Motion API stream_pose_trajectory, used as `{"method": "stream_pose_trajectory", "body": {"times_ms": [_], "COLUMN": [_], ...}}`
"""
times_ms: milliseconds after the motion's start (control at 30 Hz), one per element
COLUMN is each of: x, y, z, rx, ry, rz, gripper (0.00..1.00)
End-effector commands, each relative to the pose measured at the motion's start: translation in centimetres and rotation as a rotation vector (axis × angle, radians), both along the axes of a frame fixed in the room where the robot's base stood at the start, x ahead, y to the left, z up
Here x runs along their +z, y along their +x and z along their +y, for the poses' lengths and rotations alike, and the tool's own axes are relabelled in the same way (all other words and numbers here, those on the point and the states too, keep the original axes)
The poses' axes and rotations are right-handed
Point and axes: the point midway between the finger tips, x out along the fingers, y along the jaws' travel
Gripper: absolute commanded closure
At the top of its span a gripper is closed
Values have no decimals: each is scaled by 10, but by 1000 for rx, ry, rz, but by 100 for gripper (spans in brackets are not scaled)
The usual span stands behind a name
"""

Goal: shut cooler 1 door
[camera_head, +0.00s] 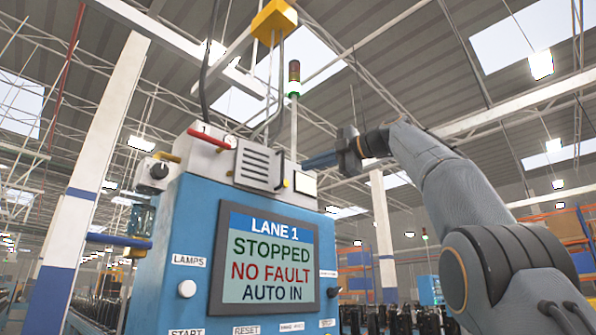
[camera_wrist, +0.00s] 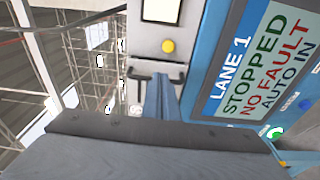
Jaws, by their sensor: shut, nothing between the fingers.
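The cooler marked 1 (camera_head: 209,148) is a pale box on top of the blue lane cabinet. Its louvred grey door panel (camera_head: 257,163) faces the front, with a dark handle (camera_head: 283,176) at its right edge. I cannot tell how far the panel stands off the box. My gripper (camera_head: 306,162) is shut and empty, with blue fingers pointing left just right of the box. In the wrist view my shut fingers (camera_wrist: 160,88) point at a grey face with a yellow round part (camera_wrist: 168,46) and a dark bar (camera_wrist: 158,68). Contact is unclear.
The lane 1 screen (camera_head: 268,258) reads STOPPED, NO FAULT, AUTO IN, and sits below the cooler. A red lever (camera_head: 209,138) and a signal lamp (camera_head: 294,78) are close by. A white-and-blue pillar (camera_head: 92,180) stands at left.

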Motion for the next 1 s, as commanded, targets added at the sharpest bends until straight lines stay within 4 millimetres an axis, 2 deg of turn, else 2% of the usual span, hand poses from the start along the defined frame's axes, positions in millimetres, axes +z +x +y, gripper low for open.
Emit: {"method": "stream_pose_trajectory", "body": {"times_ms": [133, 300, 500, 700, 867, 1000], "x": [14, 20, 17, 8, 5, 6], "y": [-17, -44, -89, -120, -125, -114], "z": [11, 19, 19, 15, 14, 19], "rx": [-77, -209, -345, -422, -442, -443], "ry": [5, 7, -3, -16, -21, -22], "rz": [18, 40, 28, 7, -1, 0], "gripper": [100, 100, 100, 100, 100, 100]}}
